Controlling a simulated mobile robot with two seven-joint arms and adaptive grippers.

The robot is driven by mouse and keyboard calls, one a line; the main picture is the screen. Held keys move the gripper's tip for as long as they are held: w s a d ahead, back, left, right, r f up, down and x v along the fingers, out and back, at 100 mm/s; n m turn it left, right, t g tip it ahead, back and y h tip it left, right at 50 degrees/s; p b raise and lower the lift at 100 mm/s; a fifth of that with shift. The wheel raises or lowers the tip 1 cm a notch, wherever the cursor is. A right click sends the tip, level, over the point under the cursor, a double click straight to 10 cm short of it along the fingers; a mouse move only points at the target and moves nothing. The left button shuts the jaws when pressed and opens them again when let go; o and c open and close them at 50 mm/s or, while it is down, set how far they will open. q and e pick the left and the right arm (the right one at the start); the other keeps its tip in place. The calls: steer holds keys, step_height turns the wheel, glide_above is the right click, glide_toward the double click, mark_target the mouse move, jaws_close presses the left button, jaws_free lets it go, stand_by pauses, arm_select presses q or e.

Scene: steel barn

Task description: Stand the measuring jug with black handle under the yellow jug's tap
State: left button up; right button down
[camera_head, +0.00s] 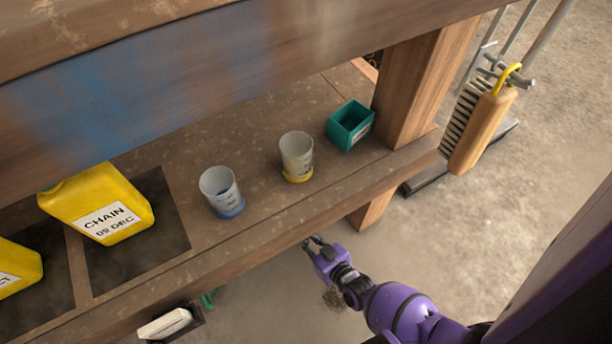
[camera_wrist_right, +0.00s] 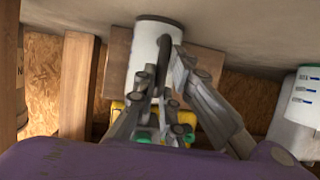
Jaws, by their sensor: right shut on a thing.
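In the right wrist view my right gripper (camera_wrist_right: 160,95) is shut on the black handle of a pale measuring jug (camera_wrist_right: 145,50). The fingers partly hide the handle, and this jug is not seen in the head view. Something yellow (camera_wrist_right: 140,106) with green parts shows behind the fingers; I cannot tell what it is.
Two pale measuring cups, one with a blue base (camera_head: 220,190) and one with a yellow base (camera_head: 297,155), stand on the shelf (camera_head: 265,215). A teal bin (camera_head: 350,127), another yellow container (camera_head: 15,268) and a wooden post (camera_head: 420,85) flank them. A marked pale vessel (camera_wrist_right: 300,110) is close right.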

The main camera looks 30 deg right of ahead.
steer(key=shift+w+r, duration=0.1)
steer(key=shift+w, duration=0.05)
steer(key=shift+f, duration=0.2)
steer(key=c, duration=1.8)
jaws_free()
arm_select(q)
steer(key=shift+w+f, duration=0.1)
steer(key=shift+w, duration=0.1)
arm_select(e)
steer(key=shift+r, duration=0.15)
